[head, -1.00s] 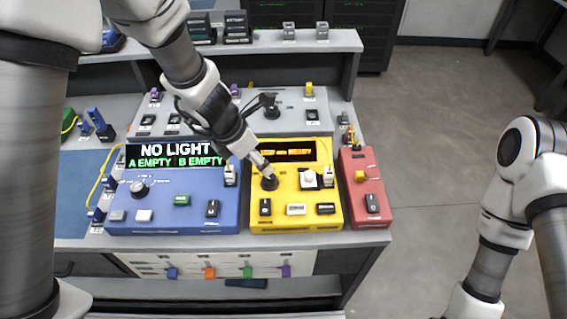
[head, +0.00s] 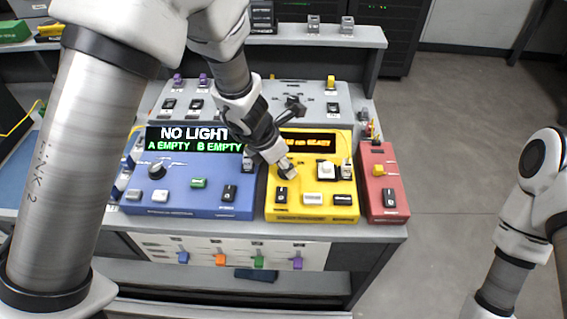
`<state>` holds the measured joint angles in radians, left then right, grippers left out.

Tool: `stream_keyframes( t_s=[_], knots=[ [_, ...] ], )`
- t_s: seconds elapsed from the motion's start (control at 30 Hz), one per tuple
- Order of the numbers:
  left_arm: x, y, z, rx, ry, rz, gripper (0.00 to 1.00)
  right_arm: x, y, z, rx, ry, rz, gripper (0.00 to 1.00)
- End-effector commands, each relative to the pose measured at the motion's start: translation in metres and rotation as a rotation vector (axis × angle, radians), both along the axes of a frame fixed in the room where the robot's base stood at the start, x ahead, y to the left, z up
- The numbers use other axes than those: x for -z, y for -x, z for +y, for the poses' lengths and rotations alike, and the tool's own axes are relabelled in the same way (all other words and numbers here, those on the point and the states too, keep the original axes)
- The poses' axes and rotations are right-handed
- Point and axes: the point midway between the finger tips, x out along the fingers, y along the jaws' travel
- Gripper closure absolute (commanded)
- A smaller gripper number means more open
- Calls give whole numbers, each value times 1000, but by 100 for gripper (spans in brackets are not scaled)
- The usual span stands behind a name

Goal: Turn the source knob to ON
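A black round knob (head: 286,173) sits at the upper left of the yellow box (head: 304,216), partly hidden by my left gripper. My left gripper (head: 288,166) points down at this knob and is at or just above it; I cannot tell whether its fingers grip it. Another black knob (head: 157,170) stands uncovered on the blue box (head: 190,210), whose display (head: 193,139) reads "NO LIGHT", "A EMPTY", "B EMPTY". The knob labels are too small to read. My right arm shows at the right edge, with its gripper out of view.
A red box (head: 383,210) with a yellow part and a black switch stands right of the yellow box. Switches and buttons line the front of the boxes. A grey shelf (head: 325,38) with small blocks is behind. The floor at the right is clear.

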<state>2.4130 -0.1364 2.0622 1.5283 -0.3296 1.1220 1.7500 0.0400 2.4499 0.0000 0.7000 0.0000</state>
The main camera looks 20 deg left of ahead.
Motion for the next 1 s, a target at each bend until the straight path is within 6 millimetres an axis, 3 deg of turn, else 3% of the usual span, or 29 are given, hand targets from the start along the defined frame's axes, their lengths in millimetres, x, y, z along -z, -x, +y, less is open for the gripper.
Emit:
stream_keyframes(
  t_s=[0.47,1.0],
  knots=[
    [0,1,0,99,1,5,98,-10,0,0,0,0,0,60],
    [-2,-2,2,558,2,7,98,-60,0,0,0,0,0,60]
  ],
)
